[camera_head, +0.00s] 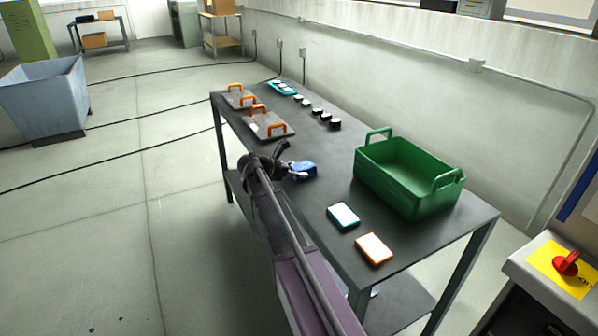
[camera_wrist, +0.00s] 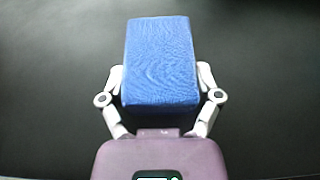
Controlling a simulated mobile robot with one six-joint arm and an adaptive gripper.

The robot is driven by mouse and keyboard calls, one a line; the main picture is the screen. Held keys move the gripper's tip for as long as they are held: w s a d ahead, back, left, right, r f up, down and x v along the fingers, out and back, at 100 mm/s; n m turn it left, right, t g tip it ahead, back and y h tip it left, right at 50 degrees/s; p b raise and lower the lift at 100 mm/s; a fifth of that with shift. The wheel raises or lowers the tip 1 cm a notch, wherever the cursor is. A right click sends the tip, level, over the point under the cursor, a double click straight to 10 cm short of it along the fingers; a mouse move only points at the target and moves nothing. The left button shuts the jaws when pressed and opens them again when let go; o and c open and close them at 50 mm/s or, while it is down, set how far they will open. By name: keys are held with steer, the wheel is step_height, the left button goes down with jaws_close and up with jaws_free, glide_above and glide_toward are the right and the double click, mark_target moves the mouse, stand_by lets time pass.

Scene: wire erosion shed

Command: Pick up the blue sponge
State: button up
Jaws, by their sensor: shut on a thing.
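The blue sponge (camera_wrist: 160,62) is a block that fills the middle of the wrist view, between the two fingers of my gripper (camera_wrist: 160,92). The fingers press on its left and right sides, so my gripper is shut on it. In the head view the sponge (camera_head: 303,169) shows at the end of my gripper (camera_head: 290,168), over the dark table (camera_head: 330,183). I cannot tell whether the sponge touches the tabletop or is just above it.
A green crate (camera_head: 372,179) stands on the table to the right. A white-and-teal block (camera_head: 343,215) and a white-and-orange block (camera_head: 374,249) lie nearer. Plates with orange handles (camera_head: 268,125), several dark round pieces (camera_head: 318,111) and a teal tray (camera_head: 283,88) are farther back.

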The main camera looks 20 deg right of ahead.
mark_target(312, 163)
steer(key=shift+r, duration=0.15)
step_height(312, 163, up, 3)
steer(key=p, duration=0.3)
steer(key=shift+r+p, duration=0.2)
steer(key=shift+p, duration=0.15)
steer(key=s+a, duration=0.1)
steer(key=s, duration=0.4)
steer(key=s+a+r+p, duration=0.1)
steer(key=s, duration=0.4)
steer(key=s+a, duration=0.1)
steer(key=s, duration=0.4)
steer(key=shift+s+a+r, duration=0.15)
steer(key=shift+s+a, duration=0.15)
steer(key=shift+a, duration=0.1)
